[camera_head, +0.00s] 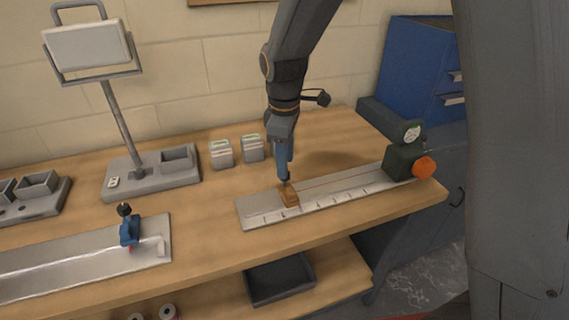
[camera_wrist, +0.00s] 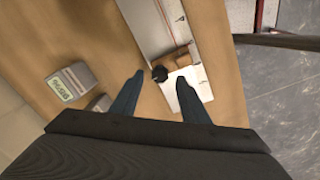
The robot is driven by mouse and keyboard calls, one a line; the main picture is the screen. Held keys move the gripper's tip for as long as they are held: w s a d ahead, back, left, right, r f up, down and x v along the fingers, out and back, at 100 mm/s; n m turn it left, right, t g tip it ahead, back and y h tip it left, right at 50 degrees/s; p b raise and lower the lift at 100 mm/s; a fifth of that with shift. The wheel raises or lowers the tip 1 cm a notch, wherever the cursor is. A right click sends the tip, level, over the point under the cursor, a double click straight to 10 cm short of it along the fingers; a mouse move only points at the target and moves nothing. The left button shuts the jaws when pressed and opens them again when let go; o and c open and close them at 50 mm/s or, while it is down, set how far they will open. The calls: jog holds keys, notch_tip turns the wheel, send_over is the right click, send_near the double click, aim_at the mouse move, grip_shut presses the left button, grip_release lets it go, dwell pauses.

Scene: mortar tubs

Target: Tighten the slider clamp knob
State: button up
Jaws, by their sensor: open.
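A brown slider block (camera_head: 290,197) sits on a pale metal rail with a ruled scale (camera_head: 335,204). In the wrist view the brown block (camera_wrist: 183,60) carries a round black knob (camera_wrist: 159,73) at its side. My gripper (camera_head: 285,180) points down just above the block in the head view and mostly hides the knob there. In the wrist view my gripper (camera_wrist: 160,78) is open, with one finger on each side of the knob. I cannot tell whether the fingers touch it.
A dark green unit with an orange knob (camera_head: 424,167) stands at the rail's right end. A second rail with a blue clamp (camera_head: 130,232) lies at left. Two small boxes (camera_head: 252,148) and a lamp stand (camera_head: 150,180) are behind. The bench front edge is close.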

jog(key=shift+f, duration=1.35)
grip_shut()
